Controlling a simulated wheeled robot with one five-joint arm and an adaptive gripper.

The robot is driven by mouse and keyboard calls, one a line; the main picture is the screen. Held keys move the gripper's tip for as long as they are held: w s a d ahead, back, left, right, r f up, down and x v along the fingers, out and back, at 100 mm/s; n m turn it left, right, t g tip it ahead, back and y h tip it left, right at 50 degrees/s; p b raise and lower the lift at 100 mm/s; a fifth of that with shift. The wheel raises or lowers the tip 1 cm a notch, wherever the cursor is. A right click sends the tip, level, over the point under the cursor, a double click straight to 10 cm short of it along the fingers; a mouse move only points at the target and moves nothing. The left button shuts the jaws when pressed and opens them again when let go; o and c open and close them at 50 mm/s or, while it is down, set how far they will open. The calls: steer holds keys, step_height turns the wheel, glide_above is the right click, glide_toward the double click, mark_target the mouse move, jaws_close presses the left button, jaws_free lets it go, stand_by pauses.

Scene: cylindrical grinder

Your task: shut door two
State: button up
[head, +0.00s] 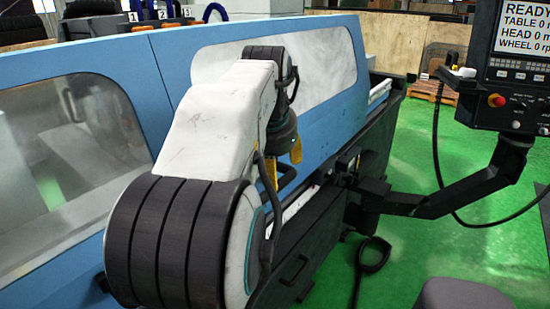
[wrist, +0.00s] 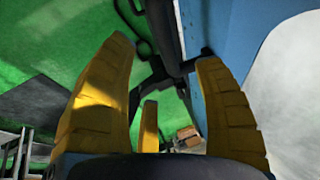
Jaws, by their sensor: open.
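Two blue door panels make up the front of the grinder. The left panel (head: 165,62) has a clear window (head: 70,140), and the right panel (head: 345,45) has a pale, scuffed window (head: 310,45). I cannot tell which one is door two. My gripper (head: 283,168) points down in front of the right panel, its yellow fingers spread and nothing seen held. A dark bent bar (head: 287,180), perhaps a handle, shows by the fingertips; I cannot tell whether they touch it. In the wrist view, my open gripper (wrist: 160,62) has the blue panel (wrist: 203,25) close on its right.
A control panel (head: 515,75) on a dark swing arm (head: 455,195) stands at the right. A black cable (head: 372,255) loops over the green floor (head: 420,255). A wooden pallet (head: 432,90) lies behind. Tags numbered 1 to 3 (head: 162,14) stand at the back.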

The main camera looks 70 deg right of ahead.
steer(key=shift+v, duration=1.3)
